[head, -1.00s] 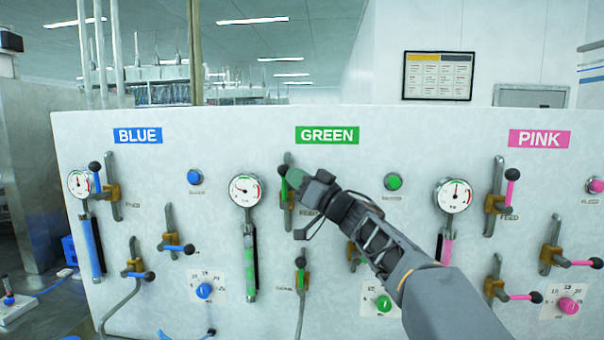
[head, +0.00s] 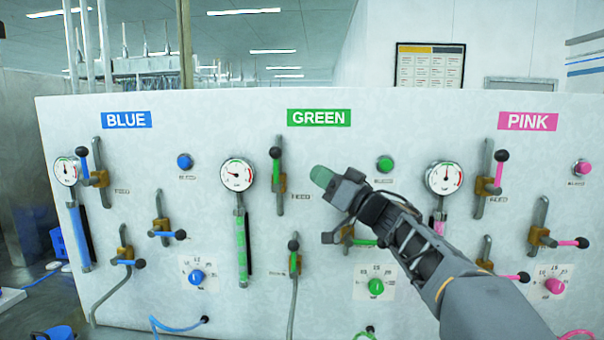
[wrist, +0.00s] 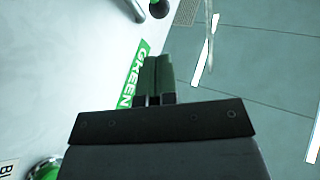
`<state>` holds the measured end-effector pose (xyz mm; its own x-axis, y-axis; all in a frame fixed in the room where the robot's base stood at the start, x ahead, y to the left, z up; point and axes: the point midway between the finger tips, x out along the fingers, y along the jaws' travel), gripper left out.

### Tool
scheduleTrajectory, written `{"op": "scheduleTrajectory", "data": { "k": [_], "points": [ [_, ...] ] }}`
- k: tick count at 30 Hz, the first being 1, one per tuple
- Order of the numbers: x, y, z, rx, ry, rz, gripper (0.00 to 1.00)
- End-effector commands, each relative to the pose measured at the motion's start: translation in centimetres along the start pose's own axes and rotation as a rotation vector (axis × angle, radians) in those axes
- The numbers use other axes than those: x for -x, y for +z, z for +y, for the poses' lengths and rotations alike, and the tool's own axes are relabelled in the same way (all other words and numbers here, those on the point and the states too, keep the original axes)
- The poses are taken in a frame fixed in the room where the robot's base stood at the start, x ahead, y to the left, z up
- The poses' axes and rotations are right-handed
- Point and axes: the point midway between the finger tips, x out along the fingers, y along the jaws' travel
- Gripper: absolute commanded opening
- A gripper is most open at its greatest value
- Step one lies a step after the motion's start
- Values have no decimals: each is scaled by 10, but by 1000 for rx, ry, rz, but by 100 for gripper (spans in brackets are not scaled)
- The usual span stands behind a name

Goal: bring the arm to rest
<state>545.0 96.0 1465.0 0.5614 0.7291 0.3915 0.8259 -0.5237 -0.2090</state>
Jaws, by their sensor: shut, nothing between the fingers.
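My gripper (head: 322,177) is shut and empty in the head view, held in front of the white panel (head: 330,105) under the GREEN label (head: 319,118). My arm reaches in from the lower right of the head view and hides part of a lower green lever and the pink column's tube.
Gauges, levers and knobs stick out under the BLUE (head: 127,119), GREEN and PINK (head: 528,121) labels. A green button (head: 385,164) is just right of my gripper. A green dial (head: 376,287) sits lower. Hoses hang at the panel's bottom.

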Motion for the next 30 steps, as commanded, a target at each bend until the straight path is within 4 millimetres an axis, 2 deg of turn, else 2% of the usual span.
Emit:
{"op": "scheduleTrajectory", "data": {
  "k": [1,6,13,17,20,23,25,28,30],
  "points": [
    [11,1,0,2,2,1,0],
    [34,-2,0,0,-1,1,0],
    [50,-5,3,19,46,18,0],
    [61,-6,18,81,233,62,0],
    [84,2,38,141,483,61,0],
    [123,26,55,170,763,-26,0],
    [156,54,61,167,938,-144,0],
    [206,102,56,129,1130,-374,0],
    [239,138,42,79,1203,-563,0]
  ]
}}
